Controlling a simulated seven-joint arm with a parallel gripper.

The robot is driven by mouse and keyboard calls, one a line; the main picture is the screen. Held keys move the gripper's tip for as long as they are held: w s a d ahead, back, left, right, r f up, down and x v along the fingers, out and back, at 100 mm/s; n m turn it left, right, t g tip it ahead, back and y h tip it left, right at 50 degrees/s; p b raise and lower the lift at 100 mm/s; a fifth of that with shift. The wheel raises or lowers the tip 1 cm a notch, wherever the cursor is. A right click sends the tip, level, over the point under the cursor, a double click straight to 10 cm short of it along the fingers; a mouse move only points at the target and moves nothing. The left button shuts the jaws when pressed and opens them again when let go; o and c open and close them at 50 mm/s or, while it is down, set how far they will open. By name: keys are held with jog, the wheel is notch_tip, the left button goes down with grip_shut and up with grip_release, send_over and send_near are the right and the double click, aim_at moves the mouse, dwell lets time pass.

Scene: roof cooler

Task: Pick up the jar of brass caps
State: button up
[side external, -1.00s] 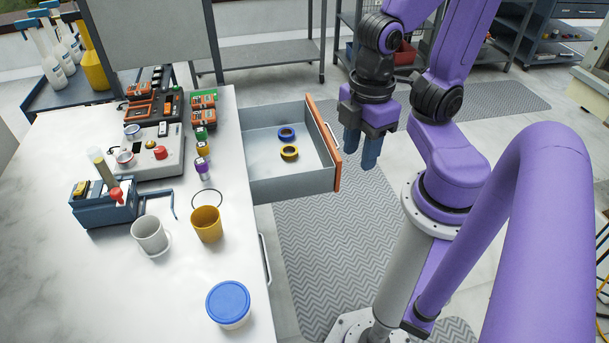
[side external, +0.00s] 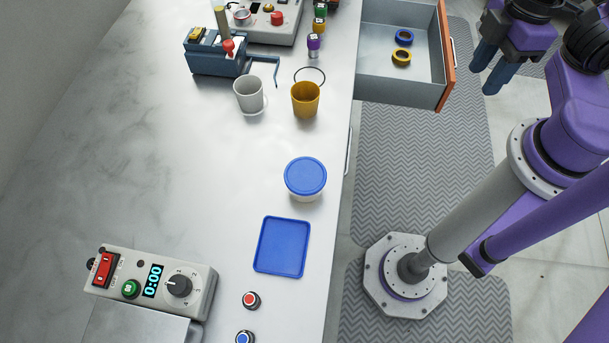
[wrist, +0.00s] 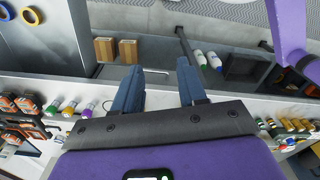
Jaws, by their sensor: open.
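No jar with brass caps showing can be made out. A white tub with a blue lid (side external: 305,176) stands upright on the bench near its right edge; the lid hides its contents, so I cannot tell whether it is the jar. My gripper (side external: 483,78) is open and empty, in the air right of the open drawer, well away from the tub. In the wrist view its two blue fingers (wrist: 158,72) are apart with nothing between them. The tub cannot be made out in the wrist view.
The open drawer (side external: 395,85) holds a blue ring (side external: 404,37) and a yellow ring (side external: 401,58). A white cup (side external: 249,94) and a yellow cup (side external: 306,99) stand behind the tub. A blue tray (side external: 282,247) and a timer box (side external: 152,283) lie in front. The bench's left side is clear.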

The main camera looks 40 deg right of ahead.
dwell(0.4)
jog(key=o, duration=1.1)
jog(key=m+t+y, duration=0.2)
jog(key=t+y, duration=0.3)
jog(key=y, duration=0.3)
send_near(318, 174)
jog(key=f, duration=0.1)
jog(key=a+f, duration=0.1)
jog(key=w+a+f, duration=0.1)
jog(key=f, duration=0.1)
jog(key=shift+f, duration=0.1)
jog(key=shift+w+a+n+t+y, duration=0.3)
jog(key=shift+a+t+y, duration=0.1)
jog(key=shift+t+y, duration=0.45)
jog(key=shift+x, duration=3.75)
